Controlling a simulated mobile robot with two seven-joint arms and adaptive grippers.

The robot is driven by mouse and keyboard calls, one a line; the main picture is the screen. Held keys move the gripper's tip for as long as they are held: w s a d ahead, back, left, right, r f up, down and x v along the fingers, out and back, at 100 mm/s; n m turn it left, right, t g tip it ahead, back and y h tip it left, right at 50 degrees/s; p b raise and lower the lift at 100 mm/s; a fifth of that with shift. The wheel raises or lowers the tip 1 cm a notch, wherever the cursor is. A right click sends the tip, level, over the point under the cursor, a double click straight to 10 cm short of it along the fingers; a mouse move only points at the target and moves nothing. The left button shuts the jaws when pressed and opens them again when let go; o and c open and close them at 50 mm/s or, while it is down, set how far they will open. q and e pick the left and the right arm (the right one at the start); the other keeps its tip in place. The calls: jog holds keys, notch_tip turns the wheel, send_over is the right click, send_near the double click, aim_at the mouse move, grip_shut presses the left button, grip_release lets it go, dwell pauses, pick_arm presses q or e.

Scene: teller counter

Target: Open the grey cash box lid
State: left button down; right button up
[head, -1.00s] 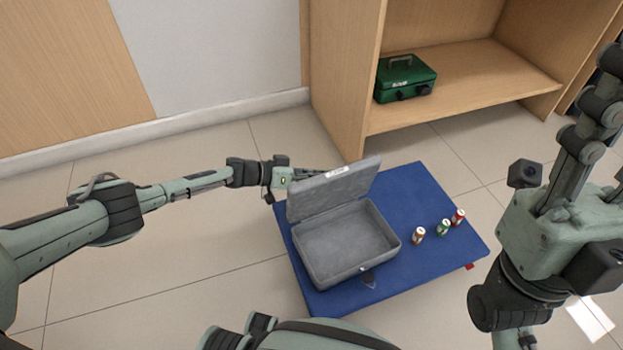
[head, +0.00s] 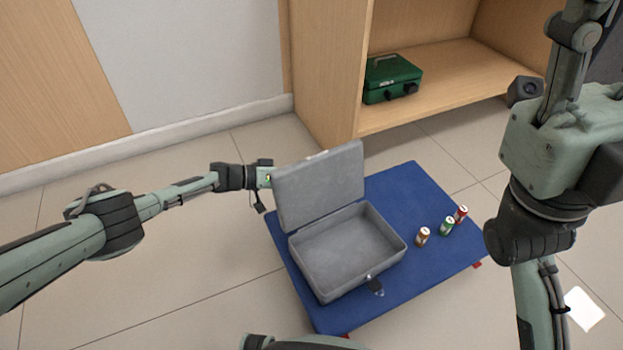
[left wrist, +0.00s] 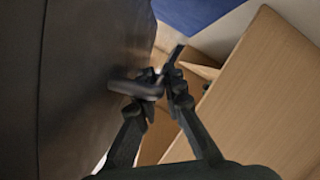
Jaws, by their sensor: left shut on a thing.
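The grey cash box (head: 352,243) sits on a blue mat (head: 405,190) in the head view. Its lid (head: 322,187) stands up steeply from the back edge, and the empty interior shows. My left gripper (head: 268,175) is behind the lid's upper left, its fingertips hidden there. In the left wrist view, my left gripper (left wrist: 163,88) is shut on a dark handle (left wrist: 135,88) against the lid's dark outer face (left wrist: 85,80).
Brown, green and red small cylinders (head: 446,226) stand right of the box. A green cash box (head: 392,78) stands on a wooden shelf (head: 430,85) behind. Floor is free left of the mat.

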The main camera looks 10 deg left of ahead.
pick_arm(q)
jog(key=shift+s, duration=0.1)
jog(key=c, duration=1.9)
grip_release()
jog(key=shift+f, duration=0.1)
jog(key=shift+s+a, duration=0.15)
jog(key=shift+a, duration=0.35)
jog(key=v, duration=1.1)
jog(key=shift+r, duration=0.2)
